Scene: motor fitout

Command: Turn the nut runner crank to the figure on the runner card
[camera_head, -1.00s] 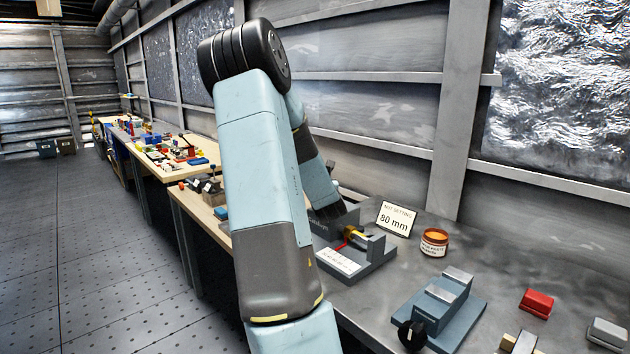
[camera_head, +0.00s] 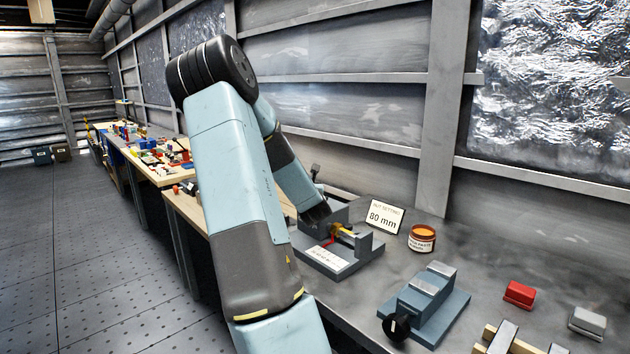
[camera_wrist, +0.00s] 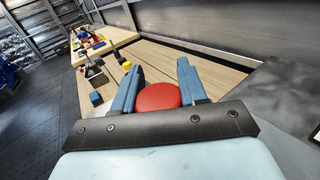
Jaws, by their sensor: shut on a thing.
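The nut runner is a grey vise-like fixture (camera_head: 340,262) on the metal bench, with a red pointer, a yellowish part and a white scale strip (camera_head: 325,257). The scale marks are too small to read. The runner card (camera_head: 383,216) stands behind it and reads "NUT SETTING 80 mm". My gripper (camera_wrist: 158,72) is shut on a red round knob (camera_wrist: 160,96), with one blue-grey finger on each side; this looks like the crank's handle. The rest of the crank is hidden. In the head view my forearm reaches down to the runner's far-left end and my fingers are not visible.
An orange paste jar (camera_head: 422,238) stands right of the card. A blue-grey clamp with a black knob (camera_head: 428,303), a red block (camera_head: 519,294) and a grey block (camera_head: 587,322) lie nearer. Wooden benches with small parts (camera_head: 160,155) run off to the left.

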